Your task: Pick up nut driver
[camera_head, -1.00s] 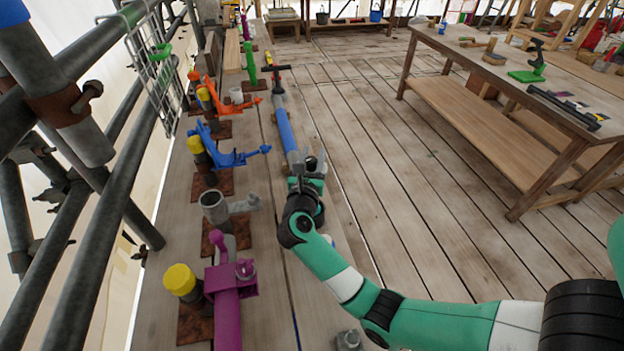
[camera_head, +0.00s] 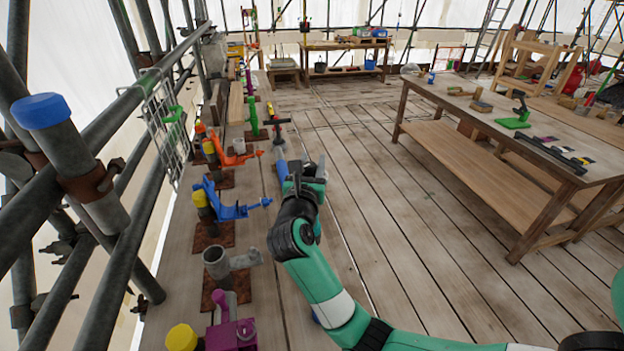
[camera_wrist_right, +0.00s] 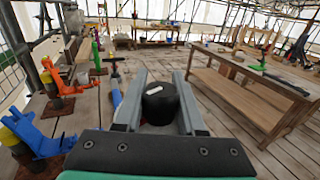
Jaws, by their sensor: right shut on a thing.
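My right gripper (camera_head: 308,172) is in the middle of the head view, over the plank floor. In the right wrist view the right gripper (camera_wrist_right: 160,95) is shut on a black, round-ended thing with a small white mark, likely the nut driver (camera_wrist_right: 160,108). It sits between the two grey fingers, seen nearly end-on. Its far part is hidden. In the head view the held thing is small and hard to tell from the dark gripper parts. My left gripper is not in view.
A blue tube (camera_head: 281,165) lies behind my gripper, near a dark T-shaped piece (camera_head: 277,124). Blue (camera_head: 232,211) and orange (camera_head: 236,158) clamps and a grey holder (camera_head: 216,262) line the left side. A workbench (camera_head: 480,115) stands right. Open floor lies between.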

